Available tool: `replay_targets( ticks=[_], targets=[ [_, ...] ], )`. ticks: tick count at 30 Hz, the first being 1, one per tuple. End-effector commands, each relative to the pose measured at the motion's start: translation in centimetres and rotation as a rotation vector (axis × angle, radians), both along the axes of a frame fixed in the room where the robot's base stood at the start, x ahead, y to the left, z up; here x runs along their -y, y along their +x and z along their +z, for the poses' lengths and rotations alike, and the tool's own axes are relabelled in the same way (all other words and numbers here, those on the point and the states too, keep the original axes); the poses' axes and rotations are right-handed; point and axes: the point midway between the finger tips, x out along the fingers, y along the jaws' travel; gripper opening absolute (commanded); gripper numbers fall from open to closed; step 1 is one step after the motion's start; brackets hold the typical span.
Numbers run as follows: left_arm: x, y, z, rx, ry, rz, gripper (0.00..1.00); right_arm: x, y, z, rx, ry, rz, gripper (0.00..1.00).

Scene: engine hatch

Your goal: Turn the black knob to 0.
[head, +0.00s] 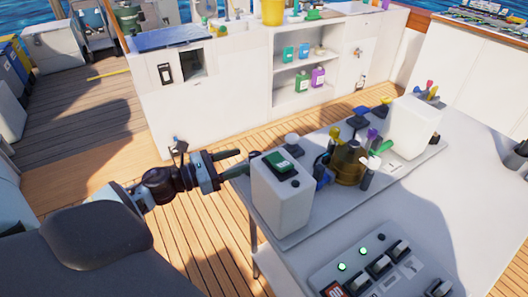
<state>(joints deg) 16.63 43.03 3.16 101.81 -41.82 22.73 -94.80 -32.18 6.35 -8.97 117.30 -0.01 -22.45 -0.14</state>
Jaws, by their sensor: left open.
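Several black controls are in the head view, and I cannot tell which is the black knob. One small black piece (295,183) is on the near white box (278,208), beside a green and black switch (279,163). Several black controls (380,266) sit on the grey panel (352,262) at the lower right. No 0 mark is readable. My left gripper (238,163) is open, just left of the near white box, pointing right towards its top. Whether it touches the box is unclear. My right gripper is not in view.
A brass-coloured part (348,164) with coloured fittings stands between the near box and a second white box (411,126). The white worktop (430,215) is clear at the right. White cabinets (215,108) stand behind, across open wooden deck (190,235).

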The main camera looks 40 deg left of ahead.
Motion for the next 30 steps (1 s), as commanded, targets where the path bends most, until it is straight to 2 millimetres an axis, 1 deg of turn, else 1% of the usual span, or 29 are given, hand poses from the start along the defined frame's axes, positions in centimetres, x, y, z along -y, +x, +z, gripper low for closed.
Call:
replay_targets(
  ticks=[5,12,16,21,30],
  targets=[
    [0.8,1.6,0.2,0.004,-0.002,0.0,0.54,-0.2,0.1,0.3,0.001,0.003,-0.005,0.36],
    [2.4,4.4,0.2,0.003,-0.001,0.001,0.54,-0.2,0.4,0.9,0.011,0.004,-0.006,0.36],
    [3.0,5.6,0.2,0.002,-0.001,0.001,0.54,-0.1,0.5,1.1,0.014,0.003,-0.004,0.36],
    [3.5,6.4,0.1,0.001,0.0,0.0,0.54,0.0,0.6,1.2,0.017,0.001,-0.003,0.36],
    [3.6,6.6,0.0,0.0,0.0,0.0,0.54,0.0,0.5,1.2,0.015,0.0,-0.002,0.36]
  ],
)
